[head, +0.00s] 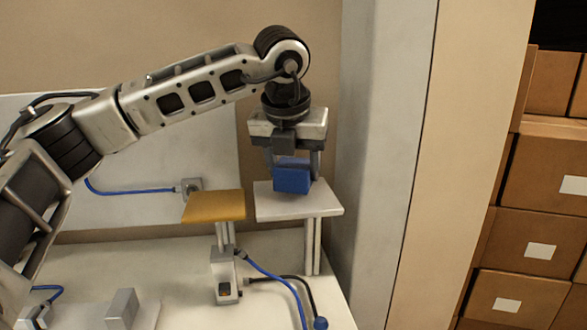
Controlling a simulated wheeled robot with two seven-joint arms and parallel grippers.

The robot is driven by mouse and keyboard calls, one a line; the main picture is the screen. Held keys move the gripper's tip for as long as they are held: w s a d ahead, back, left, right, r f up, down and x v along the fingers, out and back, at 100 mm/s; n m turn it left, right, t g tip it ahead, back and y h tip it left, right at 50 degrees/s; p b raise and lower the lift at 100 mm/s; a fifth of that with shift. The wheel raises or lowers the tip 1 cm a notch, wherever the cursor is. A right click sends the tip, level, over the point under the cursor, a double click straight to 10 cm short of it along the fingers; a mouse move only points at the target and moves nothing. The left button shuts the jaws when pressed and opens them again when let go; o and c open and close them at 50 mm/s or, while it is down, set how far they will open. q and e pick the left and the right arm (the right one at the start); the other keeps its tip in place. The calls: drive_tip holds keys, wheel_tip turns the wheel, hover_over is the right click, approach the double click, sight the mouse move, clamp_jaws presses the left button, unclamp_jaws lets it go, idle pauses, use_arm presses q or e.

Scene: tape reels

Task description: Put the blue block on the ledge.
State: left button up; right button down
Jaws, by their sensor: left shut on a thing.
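The blue block (291,180) is between the fingers of my left gripper (292,172), which points straight down and is shut on it. The block is over the rear middle of a white raised ledge (316,207), a flat plate on a metal post. From this angle I cannot tell whether the block's underside touches the plate or is slightly above it. The gripper fingers hide parts of the block's sides. My right gripper is not in view.
A yellow-orange plate (214,206) on its own post stands just left of the white ledge. A grey column (375,170) rises close on the right. Cables and a small metal box (226,276) are below. Cardboard boxes (540,185) are stacked at far right.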

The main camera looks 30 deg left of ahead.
use_arm(q)
drive_tip(key=shift+f, duration=0.55)
drive_tip(key=shift+f, duration=0.1)
drive_tip(key=o, duration=1.1)
drive_tip(key=shift+r, duration=0.2)
drive_tip(key=b+v, duration=0.1)
drive_tip(key=v, duration=1.1)
drive_tip(key=shift+s+f, duration=0.1)
drive_tip(key=shift+s, duration=0.05)
